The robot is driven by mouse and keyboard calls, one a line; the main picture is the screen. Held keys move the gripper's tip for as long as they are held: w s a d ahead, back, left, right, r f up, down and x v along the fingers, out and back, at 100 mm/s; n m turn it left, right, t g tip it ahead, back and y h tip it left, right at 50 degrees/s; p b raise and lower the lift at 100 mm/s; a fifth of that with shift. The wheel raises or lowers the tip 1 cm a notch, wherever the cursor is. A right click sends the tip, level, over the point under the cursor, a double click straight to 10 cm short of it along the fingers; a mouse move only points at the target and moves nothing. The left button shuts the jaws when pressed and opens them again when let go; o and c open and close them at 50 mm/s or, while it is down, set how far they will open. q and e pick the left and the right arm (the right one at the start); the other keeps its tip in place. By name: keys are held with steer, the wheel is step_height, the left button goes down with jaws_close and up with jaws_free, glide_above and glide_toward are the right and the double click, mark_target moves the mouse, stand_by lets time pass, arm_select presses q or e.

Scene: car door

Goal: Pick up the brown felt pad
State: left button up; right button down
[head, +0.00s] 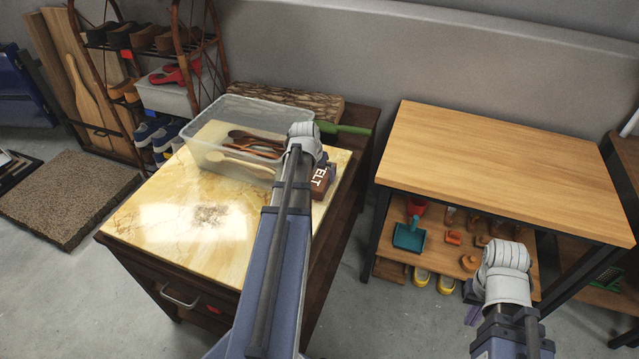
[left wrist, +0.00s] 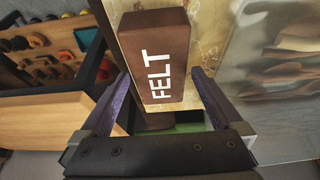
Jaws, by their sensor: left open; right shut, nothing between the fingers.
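The brown felt pad (left wrist: 153,40) is a dark brown block with white FELT lettering in the left wrist view. In the head view the felt pad (head: 322,181) lies at the right edge of the marble-topped cabinet (head: 190,215), partly hidden by my left arm. My left gripper (left wrist: 161,75) is open. Its two purple fingers stand apart on either side of the pad's near end; I cannot tell whether they touch it. My right gripper (head: 476,314) is mostly hidden beneath its wrist in front of the wooden table; a bit of purple finger shows. It is shut and empty.
A clear plastic bin (head: 238,140) with wooden utensils stands beside the pad; it also fills the right of the left wrist view (left wrist: 270,60). A green-handled item (head: 345,129) lies behind it. The wooden table (head: 500,165) has a bare top and small items on its lower shelf.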

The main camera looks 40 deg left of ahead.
mark_target(319, 176)
arm_select(q)
steer(key=b+x, duration=0.2)
steer(key=x, duration=0.1)
steer(key=shift+w+f, duration=0.1)
steer(key=shift+f, duration=0.2)
steer(key=shift+r, duration=0.1)
steer(key=c, duration=1.1)
step_height(319, 176, up, 10)
steer(key=p, duration=1)
